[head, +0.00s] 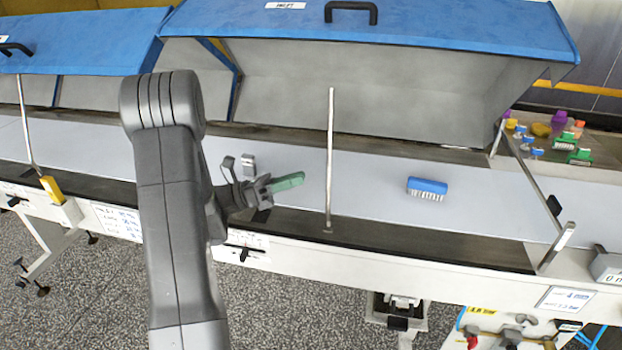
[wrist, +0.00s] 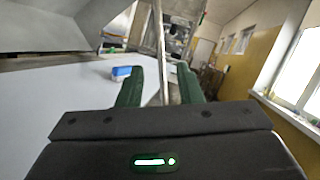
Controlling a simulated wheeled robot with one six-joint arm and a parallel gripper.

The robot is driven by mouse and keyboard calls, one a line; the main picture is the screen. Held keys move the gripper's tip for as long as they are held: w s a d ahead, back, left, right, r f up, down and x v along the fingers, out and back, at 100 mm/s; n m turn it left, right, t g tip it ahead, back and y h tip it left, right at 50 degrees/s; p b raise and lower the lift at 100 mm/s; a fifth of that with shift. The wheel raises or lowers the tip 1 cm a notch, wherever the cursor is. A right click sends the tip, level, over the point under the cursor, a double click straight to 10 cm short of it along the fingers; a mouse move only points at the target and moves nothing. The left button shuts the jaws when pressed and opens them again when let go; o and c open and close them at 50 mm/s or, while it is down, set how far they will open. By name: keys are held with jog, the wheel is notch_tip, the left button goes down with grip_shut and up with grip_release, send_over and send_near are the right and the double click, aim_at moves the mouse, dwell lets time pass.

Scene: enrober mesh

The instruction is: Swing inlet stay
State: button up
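A thin metal stay (head: 330,160) stands nearly upright on the front rim of the machine, below the raised blue hood (head: 400,25). My gripper (head: 301,179) is a short way left of this stay in the head view, and a gap shows between them. In the wrist view, the two green fingers of my gripper (wrist: 160,72) are apart with nothing held. A metal rod (wrist: 159,40), apparently the same stay, shows ahead between the fingertips. The hood's label (head: 285,5) is too small to read surely. A second stay (head: 28,125) stands at left, near a yellow block.
A blue brush (head: 428,187) lies on the pale belt right of the stay, and also shows in the wrist view (wrist: 122,72). A slanted rod (head: 530,175) and a short post (head: 556,245) are at right. Several small coloured items lie on the far right surface.

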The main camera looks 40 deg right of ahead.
aim_at(330, 161)
jog(key=b+v, duration=0.1)
jog(key=v, duration=0.4)
jog(key=shift+w+a, duration=0.2)
jog(key=shift+a, duration=0.1)
jog(key=shift+d, duration=0.1)
jog(key=p+x, duration=0.3)
jog(key=x, duration=0.9)
jog(key=shift+f, duration=0.1)
